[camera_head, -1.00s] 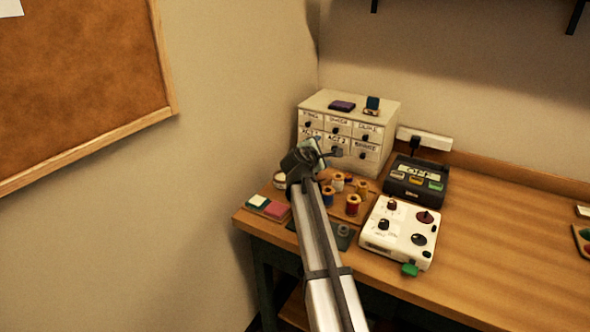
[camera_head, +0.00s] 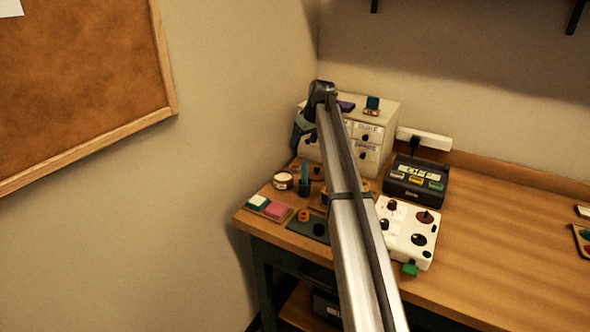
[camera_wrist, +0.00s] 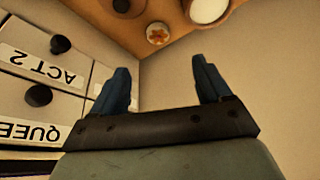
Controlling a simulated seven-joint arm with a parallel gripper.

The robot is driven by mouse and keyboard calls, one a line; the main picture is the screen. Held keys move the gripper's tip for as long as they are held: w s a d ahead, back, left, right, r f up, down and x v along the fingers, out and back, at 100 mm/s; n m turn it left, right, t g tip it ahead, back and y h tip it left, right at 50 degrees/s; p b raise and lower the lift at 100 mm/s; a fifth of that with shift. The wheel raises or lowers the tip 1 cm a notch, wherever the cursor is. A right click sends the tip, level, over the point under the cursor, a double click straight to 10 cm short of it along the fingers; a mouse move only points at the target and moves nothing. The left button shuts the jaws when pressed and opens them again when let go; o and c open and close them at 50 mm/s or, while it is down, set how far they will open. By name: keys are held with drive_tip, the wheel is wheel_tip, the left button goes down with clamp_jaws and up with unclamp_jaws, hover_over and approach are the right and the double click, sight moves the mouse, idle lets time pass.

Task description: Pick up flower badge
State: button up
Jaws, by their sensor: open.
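The flower badge is a small pale disc with an orange flower. In the wrist view the badge (camera_wrist: 158,33) lies on the wooden table beyond my fingertips, between a white-filled jar and a brown round piece. In the head view it appears as a small orange-brown spot (camera_head: 295,168) behind the jar, too small to make out its face. My gripper (camera_wrist: 162,72) is open and empty, its two blue fingers apart. In the head view my gripper (camera_head: 299,132) is partly hidden by my arm, beside the drawer unit's left side and above the table.
The labelled drawer unit (camera_head: 368,134) stands close beside my gripper. The white jar (camera_head: 283,181), a dark cup (camera_head: 305,186) and pink and green pads (camera_head: 276,211) crowd the table's left corner. The beige wall is close on the left. A white control box (camera_head: 405,232) stands right of my arm.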

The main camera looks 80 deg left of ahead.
hover_over(296, 167)
drive_tip(key=d, duration=0.3)
drive_tip(key=f, duration=0.7)
drive_tip(key=shift+w+a+f, duration=0.25)
drive_tip(key=shift+w+f, duration=0.05)
drive_tip(key=shift+f, duration=0.1)
drive_tip(key=shift+w+x, duration=0.2)
drive_tip(key=shift+x, duration=2.4)
drive_tip(key=shift+d, duration=0.1)
drive_tip(key=c, duration=1.1)
